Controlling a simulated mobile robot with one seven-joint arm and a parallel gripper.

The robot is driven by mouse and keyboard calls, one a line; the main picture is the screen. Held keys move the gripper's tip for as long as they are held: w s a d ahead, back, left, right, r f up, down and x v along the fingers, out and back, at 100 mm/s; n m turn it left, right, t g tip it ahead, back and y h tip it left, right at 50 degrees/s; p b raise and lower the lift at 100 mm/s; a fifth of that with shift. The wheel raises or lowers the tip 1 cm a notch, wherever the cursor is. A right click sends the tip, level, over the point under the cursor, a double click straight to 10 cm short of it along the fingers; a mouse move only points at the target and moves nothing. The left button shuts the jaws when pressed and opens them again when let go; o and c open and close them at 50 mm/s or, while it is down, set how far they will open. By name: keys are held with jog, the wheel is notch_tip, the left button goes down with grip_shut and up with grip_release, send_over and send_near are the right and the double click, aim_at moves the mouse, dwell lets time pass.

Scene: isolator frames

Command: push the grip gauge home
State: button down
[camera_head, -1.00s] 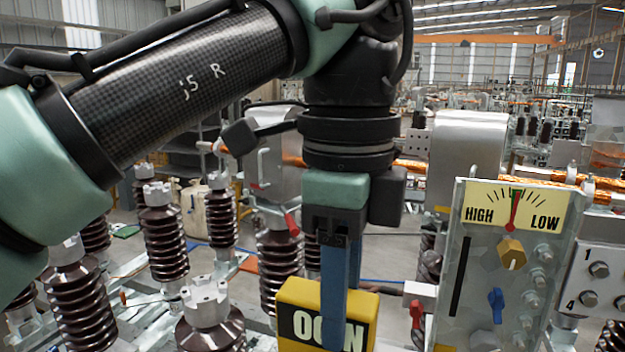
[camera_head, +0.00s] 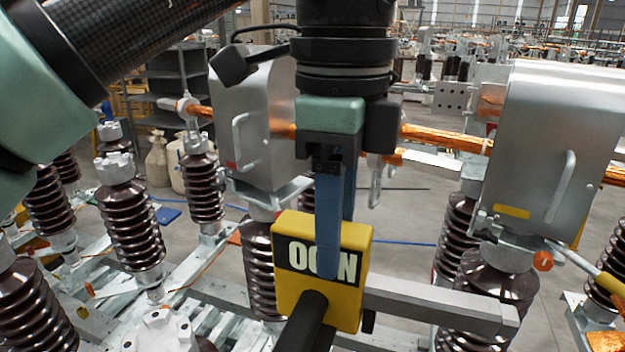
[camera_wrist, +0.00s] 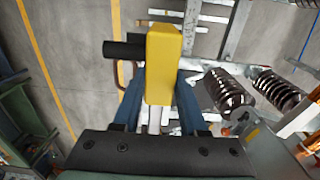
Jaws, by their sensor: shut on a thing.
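A yellow block (camera_head: 354,262) with a dark label, its white letters partly covered by a finger, is held between the blue fingers of my gripper (camera_head: 330,268). A black rod (camera_head: 303,325) sticks out from its front toward the camera. A grey bar (camera_head: 440,305) runs right from beside the block; I cannot tell whether they are joined. In the wrist view the yellow block (camera_wrist: 164,60) sits between the fingertips, with the black rod (camera_wrist: 122,50) on its left. I see nothing clearly marked as the grip gauge, and no dial shows.
Brown ribbed insulators (camera_head: 133,232) stand on metal frames to the left, with more at right. Grey metal housings (camera_head: 245,120) (camera_head: 550,150) with handles flank the arm. An orange copper bar (camera_head: 450,139) runs behind. Grey floor (camera_head: 405,215) shows between them.

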jog(key=shift+s+r, duration=0.25)
jog(key=shift+s, duration=0.35)
jog(key=shift+w, duration=0.15)
